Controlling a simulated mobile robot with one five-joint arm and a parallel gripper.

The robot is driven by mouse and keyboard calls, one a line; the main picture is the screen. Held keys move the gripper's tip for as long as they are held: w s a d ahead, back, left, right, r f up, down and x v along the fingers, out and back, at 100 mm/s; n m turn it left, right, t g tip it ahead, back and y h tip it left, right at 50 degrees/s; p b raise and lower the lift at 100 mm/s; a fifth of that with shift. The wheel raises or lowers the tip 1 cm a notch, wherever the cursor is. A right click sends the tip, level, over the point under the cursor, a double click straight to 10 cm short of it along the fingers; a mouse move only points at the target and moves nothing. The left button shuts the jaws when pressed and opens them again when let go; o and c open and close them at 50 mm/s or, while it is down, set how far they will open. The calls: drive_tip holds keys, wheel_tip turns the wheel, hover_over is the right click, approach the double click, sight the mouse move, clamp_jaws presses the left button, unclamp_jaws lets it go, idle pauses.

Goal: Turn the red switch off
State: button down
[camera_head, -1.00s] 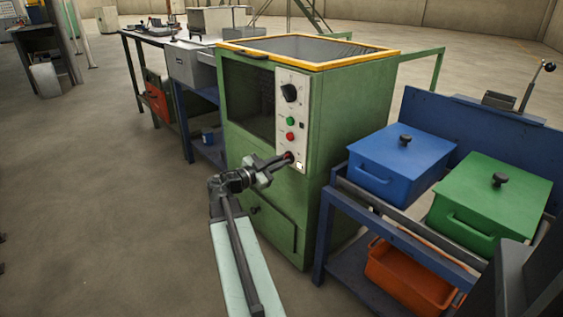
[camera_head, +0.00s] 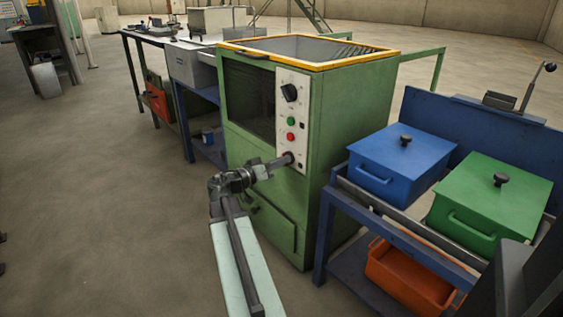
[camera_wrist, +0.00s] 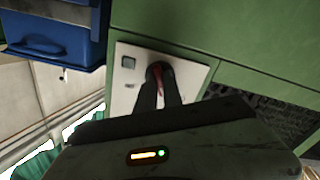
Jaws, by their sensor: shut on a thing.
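The red switch (camera_wrist: 158,70) sits low on the white control panel (camera_head: 292,100) of the green furnace (camera_head: 345,140). In the wrist view a sliver of its red shows between my dark fingers, and the fingers hide most of it. My gripper (camera_wrist: 161,84) is shut on the switch, with its fingertips at the panel. In the head view my gripper (camera_head: 288,159) covers the switch, so its exact position is hard to tell.
The panel also carries a black knob (camera_head: 290,92), a green button (camera_head: 291,121) and a red button (camera_head: 291,136). At right a blue bench holds a blue box (camera_head: 385,165) and a green box (camera_head: 480,210). An orange bin (camera_head: 405,285) is below. Floor at left is open.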

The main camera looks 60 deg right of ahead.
drive_tip(key=shift+n, duration=1.6)
drive_tip(key=c, duration=1.5)
unclamp_jaws()
drive_tip(key=v, duration=0.7)
drive_tip(key=shift+w+a, duration=0.1)
drive_tip(key=shift+a, duration=0.25)
